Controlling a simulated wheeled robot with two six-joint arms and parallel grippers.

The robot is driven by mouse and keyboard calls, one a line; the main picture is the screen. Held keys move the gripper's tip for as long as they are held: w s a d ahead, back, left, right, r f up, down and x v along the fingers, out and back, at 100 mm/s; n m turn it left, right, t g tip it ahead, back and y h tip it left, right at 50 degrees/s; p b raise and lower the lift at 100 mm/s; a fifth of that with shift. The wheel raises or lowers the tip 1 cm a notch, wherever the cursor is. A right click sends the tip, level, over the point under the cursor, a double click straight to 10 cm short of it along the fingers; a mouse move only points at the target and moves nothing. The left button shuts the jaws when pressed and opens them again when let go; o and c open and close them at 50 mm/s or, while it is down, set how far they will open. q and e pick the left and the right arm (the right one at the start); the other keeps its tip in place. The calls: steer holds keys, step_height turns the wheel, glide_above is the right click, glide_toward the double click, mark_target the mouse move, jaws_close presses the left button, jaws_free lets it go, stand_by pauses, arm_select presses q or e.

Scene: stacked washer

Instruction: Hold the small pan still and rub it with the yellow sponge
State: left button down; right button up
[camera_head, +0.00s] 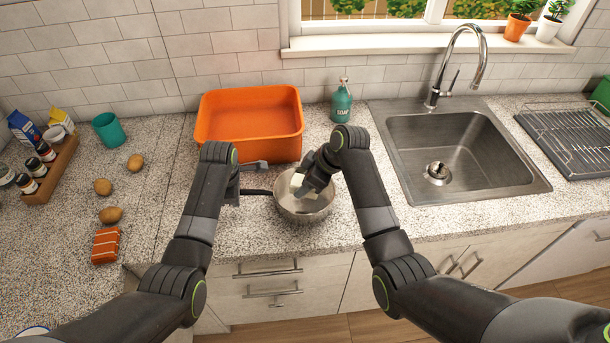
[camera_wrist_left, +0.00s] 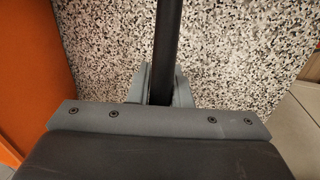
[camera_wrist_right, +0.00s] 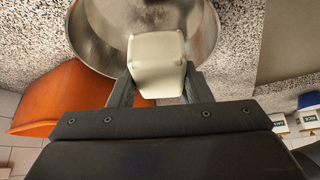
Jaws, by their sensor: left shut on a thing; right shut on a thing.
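The small pan (camera_head: 306,214) is a steel bowl-shaped pan on the counter in front of the orange basin, with its dark handle (camera_head: 258,192) pointing left. My left gripper (camera_head: 246,191) is shut on that handle; the left wrist view shows the handle (camera_wrist_left: 168,50) between the fingers. My right gripper (camera_head: 306,187) is over the pan, shut on the sponge (camera_wrist_right: 157,62). The sponge looks pale cream rather than strong yellow, and is at or inside the pan's rim (camera_wrist_right: 85,40). I cannot tell whether it touches the pan's inner surface.
An orange basin (camera_head: 250,105) stands just behind the pan. A green soap bottle (camera_head: 341,101) is at its right. The sink (camera_head: 455,160) and a drying rack (camera_head: 570,140) are farther right. Potatoes (camera_head: 110,215), a teal cup (camera_head: 109,131) and a spice box (camera_head: 50,175) are left.

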steer(key=shift+f, duration=2.75)
steer(key=shift+w+f, duration=0.4)
steer(key=shift+f, duration=0.15)
steer(key=shift+w+d+f, duration=0.1)
steer(key=shift+w, duration=1.35)
steer(key=s, duration=0.3)
steer(key=shift+s+r, duration=0.2)
steer(key=shift+r, duration=0.15)
steer(key=shift+s+a+r, duration=0.15)
steer(key=shift+s+a, duration=0.1)
steer(key=shift+a, duration=0.05)
steer(key=w, duration=0.1)
steer(key=w+f, duration=0.1)
steer(key=shift+w+d, duration=0.1)
steer(key=shift+w, duration=0.9)
steer(key=s, duration=0.3)
steer(key=shift+s+r, duration=0.3)
steer(key=shift+r, duration=0.05)
steer(key=shift+s+r, duration=0.15)
steer(key=shift+r, duration=3.55)
step_height(320, 180, up, 7)
glide_above(304, 206)
steer(key=shift+d, duration=0.1)
